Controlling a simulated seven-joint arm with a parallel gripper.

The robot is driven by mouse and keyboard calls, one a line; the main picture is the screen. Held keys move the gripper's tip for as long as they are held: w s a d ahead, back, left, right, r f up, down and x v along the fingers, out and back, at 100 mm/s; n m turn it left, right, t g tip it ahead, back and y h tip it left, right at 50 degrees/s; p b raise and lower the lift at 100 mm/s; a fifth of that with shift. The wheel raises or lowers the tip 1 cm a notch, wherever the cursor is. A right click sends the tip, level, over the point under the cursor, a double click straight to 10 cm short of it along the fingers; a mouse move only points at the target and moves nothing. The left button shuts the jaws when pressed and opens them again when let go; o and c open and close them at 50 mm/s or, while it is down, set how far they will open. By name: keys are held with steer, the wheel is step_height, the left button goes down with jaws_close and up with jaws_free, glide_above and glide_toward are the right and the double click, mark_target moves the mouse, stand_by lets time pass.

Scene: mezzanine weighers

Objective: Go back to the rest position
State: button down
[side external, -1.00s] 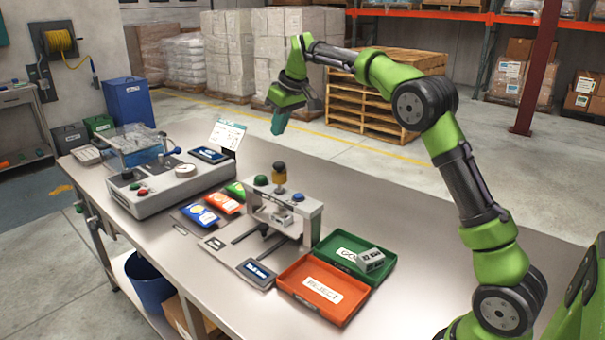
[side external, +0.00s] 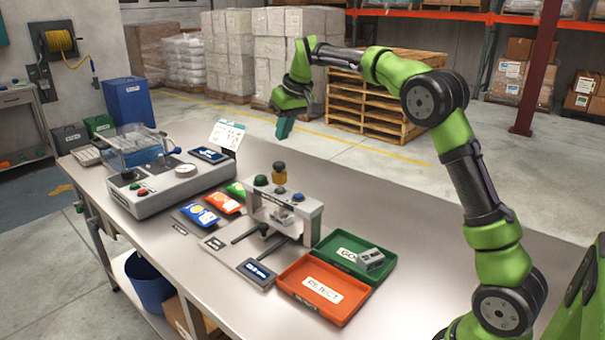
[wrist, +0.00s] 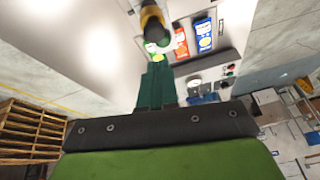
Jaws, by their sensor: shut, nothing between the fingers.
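My gripper (side external: 284,128) hangs in the air above the back part of the bench (side external: 410,240), pointing down, beyond the small press-like fixture (side external: 300,215). Its teal fingers are together with nothing between them. In the wrist view the shut fingers (wrist: 156,85) point toward the bench, with the yellow-and-black knob of the fixture (wrist: 153,22) just above them in the picture.
A green tray (side external: 325,250) holding a grey block (side external: 370,259) and an orange reject tray (side external: 300,300) lie right of the fixture. Blue, orange and green packets (side external: 200,215) lie left of it. A weigher-like machine (side external: 160,190) stands at the far left. The bench's back right is clear.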

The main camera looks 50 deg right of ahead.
steer(key=s+a+f+t, duration=0.1)
steer(key=s+a, duration=0.4)
steer(key=s, duration=0.5)
steer(key=s+a+f+m+t+y, duration=0.1)
steer(key=s+a, duration=0.3)
steer(key=s, duration=0.7)
steer(key=s+a+f+m+y, duration=0.1)
steer(key=s+a, duration=0.4)
steer(key=s, duration=0.5)
steer(key=shift+s+a+f+t, duration=0.2)
steer(key=shift+a+f+t, duration=0.2)
steer(key=shift+f, duration=0.2)
steer(key=c, duration=1.8)
jaws_free()
